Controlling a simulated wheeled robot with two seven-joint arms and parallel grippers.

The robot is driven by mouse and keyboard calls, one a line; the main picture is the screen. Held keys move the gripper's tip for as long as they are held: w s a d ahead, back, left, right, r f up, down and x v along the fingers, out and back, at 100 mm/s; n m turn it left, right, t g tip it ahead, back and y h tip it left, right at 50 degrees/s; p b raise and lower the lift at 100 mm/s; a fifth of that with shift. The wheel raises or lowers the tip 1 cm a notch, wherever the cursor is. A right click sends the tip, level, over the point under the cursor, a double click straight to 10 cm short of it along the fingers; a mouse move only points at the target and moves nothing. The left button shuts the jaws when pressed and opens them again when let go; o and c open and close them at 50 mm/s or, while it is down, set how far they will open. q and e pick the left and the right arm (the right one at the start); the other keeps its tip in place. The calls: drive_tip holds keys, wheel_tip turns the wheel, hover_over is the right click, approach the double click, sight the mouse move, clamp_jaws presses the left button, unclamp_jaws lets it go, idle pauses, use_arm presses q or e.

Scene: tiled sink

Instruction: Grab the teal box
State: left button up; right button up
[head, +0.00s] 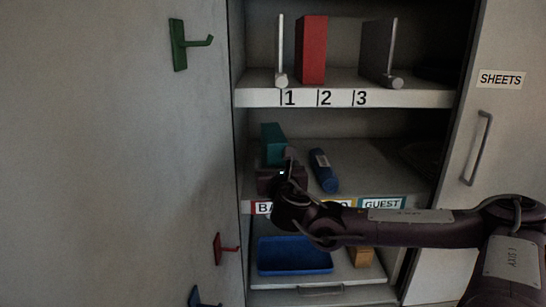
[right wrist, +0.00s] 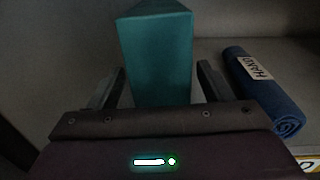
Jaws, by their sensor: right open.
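The teal box (head: 273,141) stands upright on the middle shelf at its left side in the head view. My right gripper (head: 284,165) is in front of it and covers its lower part. In the right wrist view the teal box (right wrist: 158,55) rises between the two open fingers of my right gripper (right wrist: 160,88), one finger on each side, with gaps visible. The lower front of the box is hidden by the gripper body. My left gripper is not in view.
A rolled blue towel (head: 323,170) lies just right of the box. The upper shelf (head: 430,97) holds a red block (head: 312,50) between metal dividers. Below are a blue tray (head: 294,255) and a small wooden block (head: 361,256). A green hook (head: 180,44) juts from the left wall.

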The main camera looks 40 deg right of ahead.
drive_tip(key=shift+x, duration=1.65)
drive_tip(key=shift+s, duration=0.1)
drive_tip(key=shift+c, duration=0.2)
drive_tip(key=c, duration=1.2)
drive_tip(key=shift+c, duration=0.3)
drive_tip(key=shift+d+r+p, duration=0.1)
drive_tip(key=shift+p, duration=0.2)
